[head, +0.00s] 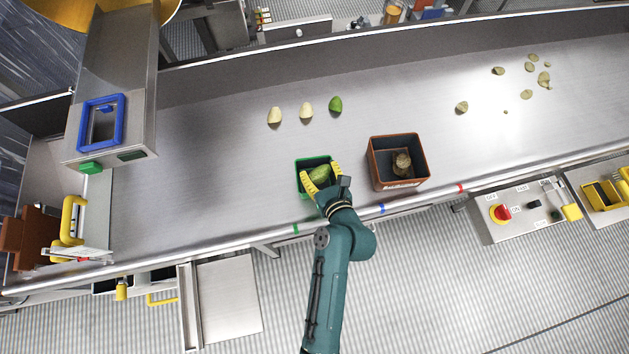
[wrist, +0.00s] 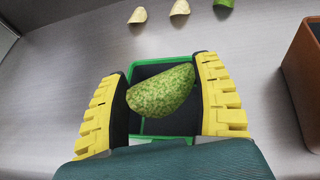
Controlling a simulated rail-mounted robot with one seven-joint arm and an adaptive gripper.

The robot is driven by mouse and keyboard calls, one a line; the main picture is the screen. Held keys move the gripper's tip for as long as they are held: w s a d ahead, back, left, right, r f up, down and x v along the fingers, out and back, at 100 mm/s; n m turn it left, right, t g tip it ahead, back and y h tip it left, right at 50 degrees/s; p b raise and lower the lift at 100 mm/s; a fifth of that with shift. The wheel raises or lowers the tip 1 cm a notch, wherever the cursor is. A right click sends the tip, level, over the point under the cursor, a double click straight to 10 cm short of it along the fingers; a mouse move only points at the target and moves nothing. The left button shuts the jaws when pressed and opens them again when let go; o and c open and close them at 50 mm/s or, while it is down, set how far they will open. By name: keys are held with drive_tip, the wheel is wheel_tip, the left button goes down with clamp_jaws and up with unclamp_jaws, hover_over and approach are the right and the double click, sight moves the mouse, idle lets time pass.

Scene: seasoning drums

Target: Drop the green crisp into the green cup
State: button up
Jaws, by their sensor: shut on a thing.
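The green cup (head: 301,186) is a small square container with a green rim and dark inside, on the metal tray near its front edge. It also shows in the wrist view (wrist: 183,61). My gripper (head: 322,177), with yellow ribbed fingers, is over the cup. Its fingers are shut on a speckled green crisp (wrist: 161,91), which also shows in the head view (head: 320,174). The crisp is above the cup opening and hides part of its inside. Another green crisp (head: 335,104) lies behind on the tray.
Two pale crisps (head: 306,110) (head: 274,116) lie in a row left of the loose green crisp. A brown box (head: 383,140) with brownish pieces inside stands just right of the cup. Several brownish crisps (head: 527,94) are scattered at the far right. The tray left of the cup is clear.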

wheel_tip(320, 180, down, 2)
drive_tip(key=shift+f+b, duration=0.2)
drive_tip(key=shift+b, duration=0.7)
drive_tip(key=shift+r, duration=0.1)
drive_tip(key=o, duration=0.7)
drive_tip(key=v, duration=1.2)
